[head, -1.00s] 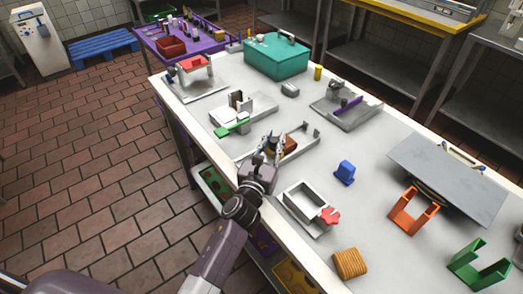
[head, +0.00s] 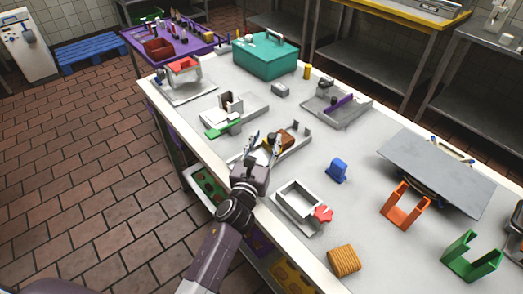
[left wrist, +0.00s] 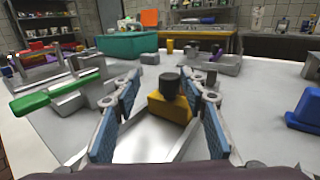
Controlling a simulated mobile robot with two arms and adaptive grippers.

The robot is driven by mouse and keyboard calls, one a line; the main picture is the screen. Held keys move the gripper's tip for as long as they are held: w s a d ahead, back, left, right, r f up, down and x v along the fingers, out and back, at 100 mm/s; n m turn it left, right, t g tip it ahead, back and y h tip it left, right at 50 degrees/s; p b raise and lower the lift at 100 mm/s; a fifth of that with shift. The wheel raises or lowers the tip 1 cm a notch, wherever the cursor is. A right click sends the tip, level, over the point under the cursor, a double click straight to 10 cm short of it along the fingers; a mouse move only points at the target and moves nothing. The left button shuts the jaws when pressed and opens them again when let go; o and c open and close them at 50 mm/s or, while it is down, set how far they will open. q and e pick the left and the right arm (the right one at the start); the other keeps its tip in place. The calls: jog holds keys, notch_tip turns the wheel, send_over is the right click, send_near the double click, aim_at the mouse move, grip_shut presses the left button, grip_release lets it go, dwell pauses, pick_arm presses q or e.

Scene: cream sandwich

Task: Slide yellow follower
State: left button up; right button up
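The yellow follower (left wrist: 168,107) is a yellow block with a dark round knob on top, lying in a grey metal track in the left wrist view. My left gripper (head: 265,142) is open at the follower. In the left wrist view its blue-padded fingers (left wrist: 163,93) stand on either side of the knob, with gaps visible; contact cannot be told. My right gripper is not in view.
A fixture with a green handle (head: 216,131) stands to the left. A grey tray with a red knob (head: 322,214) and a blue block (head: 337,170) are to the right. A teal box (head: 262,58) is at the back. Bare table shows between the fixtures.

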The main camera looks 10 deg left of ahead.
pick_arm(q)
jog(key=s, duration=0.7)
jog(key=s+a, duration=0.1)
jog(key=s, duration=0.3)
jog(key=shift+s, duration=0.25)
